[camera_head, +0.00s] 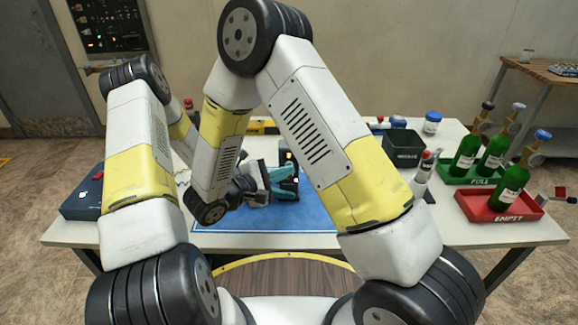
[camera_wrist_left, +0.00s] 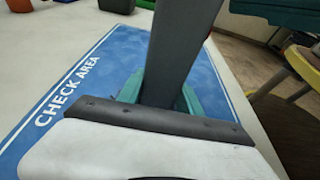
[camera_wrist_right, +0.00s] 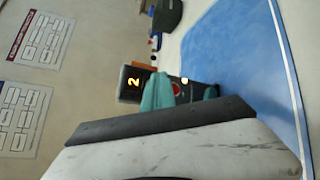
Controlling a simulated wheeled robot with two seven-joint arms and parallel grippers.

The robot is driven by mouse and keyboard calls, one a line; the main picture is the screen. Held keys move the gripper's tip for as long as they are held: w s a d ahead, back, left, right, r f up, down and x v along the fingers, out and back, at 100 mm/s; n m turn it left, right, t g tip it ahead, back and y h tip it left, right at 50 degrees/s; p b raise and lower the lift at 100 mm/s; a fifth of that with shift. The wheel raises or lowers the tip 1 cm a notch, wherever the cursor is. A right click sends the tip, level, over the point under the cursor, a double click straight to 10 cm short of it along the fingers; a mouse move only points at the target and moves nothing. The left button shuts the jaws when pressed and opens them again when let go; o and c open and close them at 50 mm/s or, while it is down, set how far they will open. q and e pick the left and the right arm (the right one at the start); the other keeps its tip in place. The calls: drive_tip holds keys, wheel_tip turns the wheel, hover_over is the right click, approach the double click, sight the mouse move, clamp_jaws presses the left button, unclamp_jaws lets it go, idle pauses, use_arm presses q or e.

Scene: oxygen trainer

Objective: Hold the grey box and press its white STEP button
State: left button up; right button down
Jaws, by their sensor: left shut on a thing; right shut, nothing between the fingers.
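The dark grey box (camera_wrist_left: 182,45) rises between the teal fingers of my left gripper (camera_wrist_left: 160,95), which is shut on it. In the head view the box (camera_head: 289,158) is above the blue mat, partly hidden by my grippers. In the right wrist view its face (camera_wrist_right: 206,90) shows a lit orange "2" display (camera_wrist_right: 134,82), a red button (camera_wrist_right: 176,89) and a small white button (camera_wrist_right: 185,80). My right gripper (camera_wrist_right: 157,88) is shut and empty, in front of the box face between display and buttons. I cannot tell whether it touches the box.
The blue CHECK AREA mat (camera_head: 300,217) lies on the white table. Green bottles stand in a green FULL tray (camera_head: 474,180) and a red EMPTY tray (camera_head: 495,209) at right. A dark bin (camera_head: 403,147) stands at the back. A dark blue case (camera_head: 82,200) is at left.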

drive_tip(key=shift+s, duration=0.75)
drive_tip(key=shift+s, duration=2.5)
drive_tip(key=shift+s, duration=0.1)
idle(0.4)
drive_tip(key=s, duration=0.3)
drive_tip(key=shift+s, duration=0.3)
drive_tip(key=shift+a, duration=0.1)
drive_tip(key=w, duration=0.9)
